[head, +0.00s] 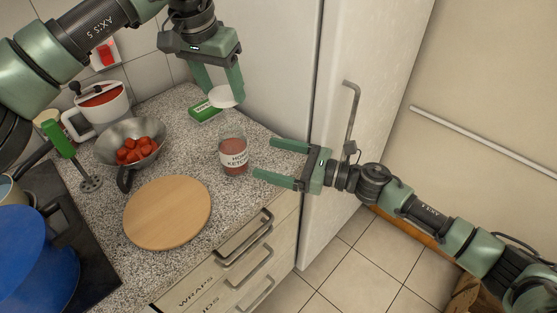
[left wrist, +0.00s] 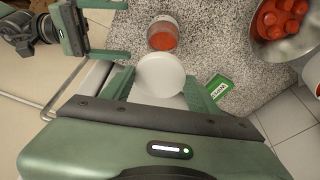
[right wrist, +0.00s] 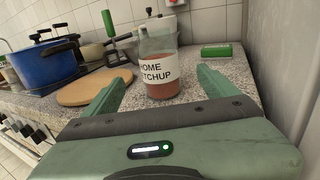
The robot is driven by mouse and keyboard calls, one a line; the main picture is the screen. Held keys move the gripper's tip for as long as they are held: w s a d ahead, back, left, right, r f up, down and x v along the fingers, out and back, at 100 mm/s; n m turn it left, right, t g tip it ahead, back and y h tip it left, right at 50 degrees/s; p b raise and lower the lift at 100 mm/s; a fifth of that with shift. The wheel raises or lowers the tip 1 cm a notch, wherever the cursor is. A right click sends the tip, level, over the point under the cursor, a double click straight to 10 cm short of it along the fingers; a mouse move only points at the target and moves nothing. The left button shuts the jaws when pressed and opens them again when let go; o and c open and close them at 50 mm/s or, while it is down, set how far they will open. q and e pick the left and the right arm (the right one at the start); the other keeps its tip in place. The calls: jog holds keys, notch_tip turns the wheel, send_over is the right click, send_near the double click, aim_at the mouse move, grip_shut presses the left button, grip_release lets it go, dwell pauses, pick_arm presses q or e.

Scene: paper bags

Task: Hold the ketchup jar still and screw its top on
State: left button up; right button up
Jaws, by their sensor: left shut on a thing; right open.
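The ketchup jar (head: 233,158), clear glass with red ketchup low inside and a white label, stands upright and open on the speckled counter. It also shows in the right wrist view (right wrist: 158,70) and from above in the left wrist view (left wrist: 163,35). My left gripper (head: 224,90) is shut on the round white lid (head: 222,98), holding it above the jar, apart from its mouth; the lid fills the gap between the fingers in the left wrist view (left wrist: 160,76). My right gripper (head: 264,158) is open, its fingers pointing at the jar from the right, just short of it.
A round wooden board (head: 168,212) lies left of the jar. A metal bowl (head: 118,145) of red pieces and a green box (head: 205,109) stand behind. A blue pot (head: 35,260) is at the left. The fridge (head: 345,120) rises behind my right gripper.

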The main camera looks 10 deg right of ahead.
aim_at(232, 149)
jog(key=x, duration=1)
jog(key=shift+w+a, duration=0.1)
jog(key=shift+a, duration=0.15)
jog(key=shift+c, duration=0.3)
grip_shut()
jog(key=c, duration=1)
grip_release()
grip_shut()
pick_arm(q)
notch_tip(232, 149, down, 7)
jog(key=m, duration=0.1)
jog(key=shift+w, duration=0.1)
jog(key=shift+f, duration=1.45)
